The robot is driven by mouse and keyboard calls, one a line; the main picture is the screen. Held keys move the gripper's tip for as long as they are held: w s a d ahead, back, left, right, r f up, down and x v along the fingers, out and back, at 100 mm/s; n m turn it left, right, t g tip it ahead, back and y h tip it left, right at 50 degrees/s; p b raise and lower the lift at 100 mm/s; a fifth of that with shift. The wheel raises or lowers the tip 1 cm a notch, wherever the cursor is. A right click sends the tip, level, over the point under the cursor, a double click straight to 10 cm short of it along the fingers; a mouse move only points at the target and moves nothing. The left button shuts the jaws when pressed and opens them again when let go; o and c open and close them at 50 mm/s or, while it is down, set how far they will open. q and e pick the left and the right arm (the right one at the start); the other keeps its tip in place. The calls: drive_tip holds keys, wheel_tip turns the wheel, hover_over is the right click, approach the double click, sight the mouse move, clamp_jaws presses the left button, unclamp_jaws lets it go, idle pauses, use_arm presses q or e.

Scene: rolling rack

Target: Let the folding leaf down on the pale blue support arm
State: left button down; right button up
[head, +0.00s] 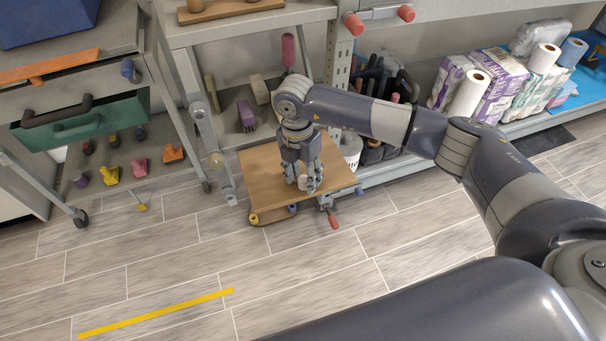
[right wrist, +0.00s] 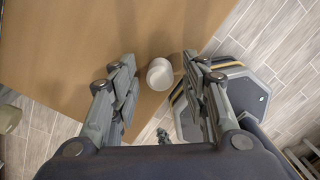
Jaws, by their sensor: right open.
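The folding leaf (head: 262,168) is a brown wooden board that sticks out from the rack's lower front, looking roughly level. It fills the upper left of the right wrist view (right wrist: 75,45). A small white round cup-like piece (right wrist: 160,75) sits near its edge. My right gripper (head: 303,182) is open above the leaf, with its fingers on either side of the white piece and gaps visible. Under the leaf's front edge are a yellow knob (head: 253,218), a blue knob (head: 292,208) and a red handle (head: 332,218). I cannot tell which part is the pale blue support arm. My left gripper is not in view.
A metal rack (head: 180,35) stands behind the leaf. A drawer cart (head: 60,110) with several coloured knobs is at left. A lower shelf with paper rolls (head: 470,92) is at right. The plank floor in front is clear, with a yellow strip (head: 155,313).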

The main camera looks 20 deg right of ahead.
clamp_jaws()
drive_tip(key=shift+s+f, duration=0.2)
drive_tip(key=shift+f, duration=0.25)
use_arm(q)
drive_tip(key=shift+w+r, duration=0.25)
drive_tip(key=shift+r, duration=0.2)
use_arm(e)
drive_tip(key=shift+s+f, duration=0.25)
drive_tip(key=shift+f, duration=0.35)
unclamp_jaws()
drive_tip(key=shift+w+r, duration=0.1)
drive_tip(key=shift+r, duration=0.2)
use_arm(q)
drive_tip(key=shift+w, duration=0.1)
use_arm(e)
wheel_tip(320, 180, up, 12)
drive_tip(key=shift+w+a+f, duration=0.25)
drive_tip(key=shift+w+a, duration=0.05)
drive_tip(key=shift+w, duration=0.05)
